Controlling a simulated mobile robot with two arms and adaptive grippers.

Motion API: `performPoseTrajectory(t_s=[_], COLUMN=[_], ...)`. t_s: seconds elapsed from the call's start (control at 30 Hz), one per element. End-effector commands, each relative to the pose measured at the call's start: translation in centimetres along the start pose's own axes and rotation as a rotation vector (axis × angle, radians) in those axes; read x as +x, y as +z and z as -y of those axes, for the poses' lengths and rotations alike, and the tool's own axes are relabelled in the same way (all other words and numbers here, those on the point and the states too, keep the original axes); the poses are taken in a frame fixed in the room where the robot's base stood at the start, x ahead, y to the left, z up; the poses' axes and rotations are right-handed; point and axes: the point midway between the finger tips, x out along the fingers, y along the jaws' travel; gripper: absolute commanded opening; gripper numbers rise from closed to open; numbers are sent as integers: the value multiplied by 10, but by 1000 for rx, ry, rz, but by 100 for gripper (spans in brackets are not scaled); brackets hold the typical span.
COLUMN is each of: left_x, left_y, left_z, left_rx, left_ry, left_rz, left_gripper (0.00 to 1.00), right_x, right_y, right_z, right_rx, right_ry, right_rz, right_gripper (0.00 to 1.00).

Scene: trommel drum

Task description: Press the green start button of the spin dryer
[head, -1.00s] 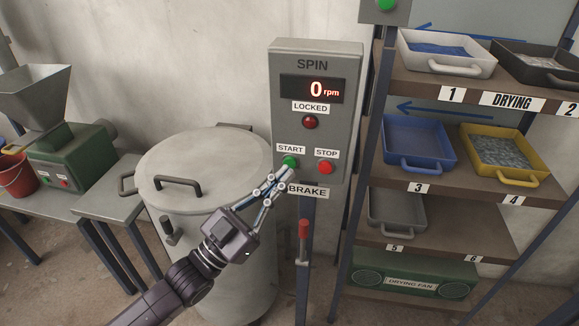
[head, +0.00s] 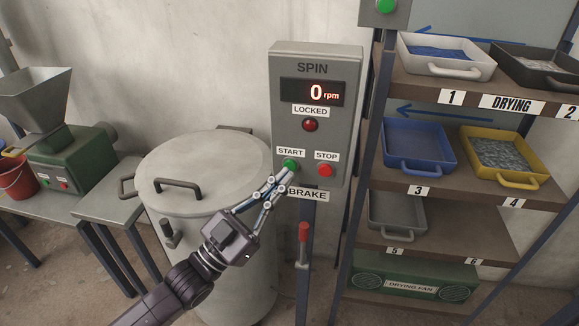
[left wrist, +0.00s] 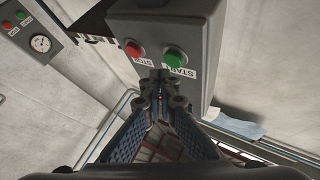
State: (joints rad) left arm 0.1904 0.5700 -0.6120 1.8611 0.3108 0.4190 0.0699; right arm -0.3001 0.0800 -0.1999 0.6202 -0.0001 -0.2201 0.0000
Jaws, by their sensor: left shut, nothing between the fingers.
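The grey SPIN control box (head: 316,120) stands on a post behind the lidded drum. Its display (head: 312,92) reads 0 rpm, and the LOCKED lamp (head: 310,125) is dark red. The green START button (head: 290,165) sits at its lower left, beside the red STOP button (head: 325,170). My left gripper (head: 289,172) is shut and empty, its fingertips just below the START button in the head view. In the left wrist view the green button (left wrist: 175,57) is beyond the shut fingertips (left wrist: 160,75); I cannot tell whether they touch the box. My right gripper is not in view.
A red-handled brake lever (head: 303,232) is under the box. A shelf rack (head: 440,190) with trays is on the right, and a green machine (head: 70,155) on the left.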

Motion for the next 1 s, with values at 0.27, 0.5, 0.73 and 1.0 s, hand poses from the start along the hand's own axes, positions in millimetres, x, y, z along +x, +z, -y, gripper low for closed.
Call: performPoseTrajectory(t_s=[0.27, 0.5, 0.73, 1.0], left_x=[0, 3, 6, 6], left_y=[0, 2, 4, 4], left_z=[0, 2, 4, 4], left_rx=[0, 1, 0, 0], left_ry=[0, 0, 0, 0], left_rz=[0, -1, 0, 0], left_gripper=[0, 0, 0, 0], right_x=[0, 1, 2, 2], right_y=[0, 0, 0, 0], right_z=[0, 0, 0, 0], right_rx=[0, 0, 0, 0], right_ry=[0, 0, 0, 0], right_rz=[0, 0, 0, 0], right_gripper=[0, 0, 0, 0])
